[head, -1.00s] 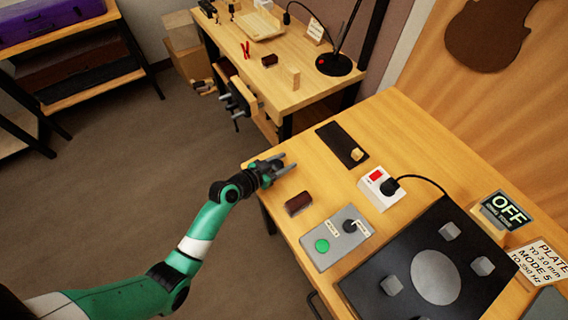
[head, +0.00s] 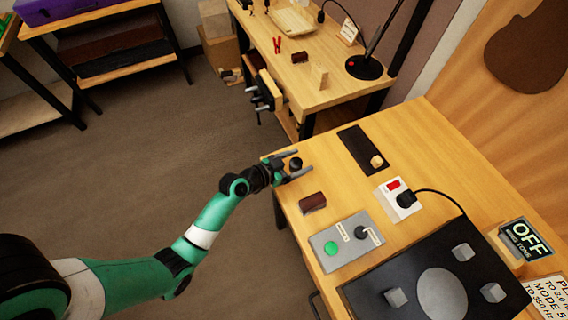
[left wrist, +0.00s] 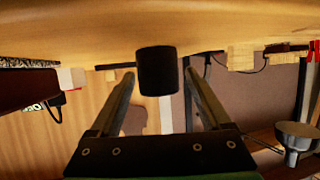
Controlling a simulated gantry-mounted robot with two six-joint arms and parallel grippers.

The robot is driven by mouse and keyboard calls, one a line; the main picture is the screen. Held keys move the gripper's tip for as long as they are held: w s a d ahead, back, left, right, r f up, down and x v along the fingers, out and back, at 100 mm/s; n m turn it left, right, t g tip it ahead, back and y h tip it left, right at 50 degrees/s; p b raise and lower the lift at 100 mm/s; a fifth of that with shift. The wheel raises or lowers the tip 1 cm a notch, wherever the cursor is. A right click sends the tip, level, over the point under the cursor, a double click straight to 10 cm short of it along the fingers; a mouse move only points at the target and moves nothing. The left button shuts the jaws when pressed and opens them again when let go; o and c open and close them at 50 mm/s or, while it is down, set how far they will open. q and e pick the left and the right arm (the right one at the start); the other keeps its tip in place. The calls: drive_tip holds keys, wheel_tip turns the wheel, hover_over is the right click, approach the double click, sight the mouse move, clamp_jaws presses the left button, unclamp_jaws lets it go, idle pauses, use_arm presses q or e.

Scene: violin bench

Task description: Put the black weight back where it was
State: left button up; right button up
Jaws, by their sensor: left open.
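The black weight (head: 295,164) is a small dark cylinder. It stands upright near the far left corner of the wooden bench (head: 430,130). My left gripper (head: 305,161) is open, with one finger on each side of the weight in the head view. In the left wrist view the weight (left wrist: 157,70) shows large, centred between the tips of the two spread fingers (left wrist: 160,85), with a gap on both sides. The bench top is at the top of that picture, and the weight meets it. My right gripper is not in view.
A dark red block (head: 312,202) lies close to the gripper. A grey control box (head: 345,241), a white switch box (head: 398,202), a black mat (head: 359,143) with a small brass-coloured piece (head: 376,161), and a black plate (head: 385,268) with grey blocks lie farther right.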

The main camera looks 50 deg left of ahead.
use_arm(q)
drive_tip(key=p+v, duration=0.1)
drive_tip(key=v, duration=0.9)
drive_tip(key=shift+p, duration=0.35)
drive_tip(key=shift+w, duration=0.1)
drive_tip(key=w+d+r+m+t, duration=0.1)
drive_tip(key=w+r+t, duration=0.1)
drive_tip(key=w+r, duration=0.35)
drive_tip(key=w+r+m+t, duration=0.1)
drive_tip(key=w+r, duration=0.2)
drive_tip(key=r, duration=0.6)
wheel_tip(320, 180, up, 20)
drive_tip(key=t+h, duration=0.1)
drive_tip(key=t, duration=0.3)
hover_over(298, 164)
drive_tip(key=w+d, duration=0.3)
drive_tip(key=d, duration=0.2)
drive_tip(key=s+d+r+t, duration=0.2)
drive_tip(key=s+r, duration=0.1)
drive_tip(key=r, duration=0.5)
drive_tip(key=s+d+r+t, duration=0.2)
drive_tip(key=s+d+r, duration=0.1)
drive_tip(key=r, duration=0.5)
drive_tip(key=s+d+r+n+t+h, duration=0.1)
drive_tip(key=s+d+r+t, duration=0.1)
drive_tip(key=r, duration=0.7)
drive_tip(key=shift+s+d+t, duration=0.2)
drive_tip(key=shift+s+t, duration=0.3)
drive_tip(key=shift+s, duration=0.7)
